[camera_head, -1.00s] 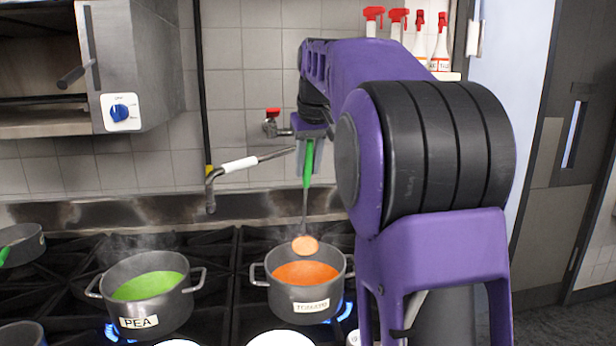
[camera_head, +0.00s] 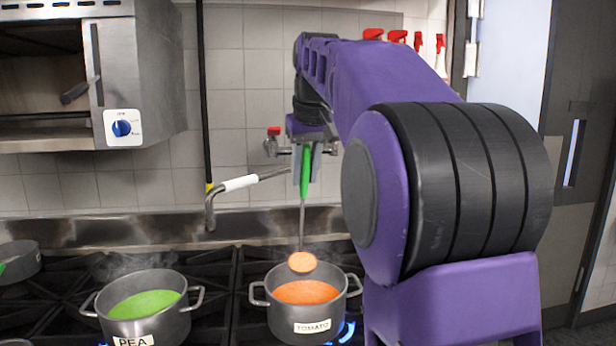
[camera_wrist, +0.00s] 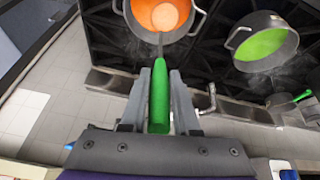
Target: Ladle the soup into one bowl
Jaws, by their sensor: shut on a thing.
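My gripper (camera_head: 304,166) is shut on the green handle of a ladle (camera_head: 305,175), which hangs down with its bowl full of orange soup. The ladle bowl (camera_head: 302,262) is over the back part of the tomato pot (camera_head: 312,325), labelled TOMATO, which holds orange soup (camera_head: 306,291). In the wrist view the ladle's green handle (camera_wrist: 158,95) lies between the two fingers, with its bowl (camera_wrist: 165,15) over the orange soup. Whether the ladle bowl touches the soup is hard to tell. No empty serving bowl is clearly visible now.
The pea pot (camera_head: 150,325) with green soup steams to the left on the black stove (camera_head: 225,275). A metal tap arm with a white sleeve (camera_head: 240,183) reaches out just left of the ladle. An oven (camera_head: 160,80) is at upper left.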

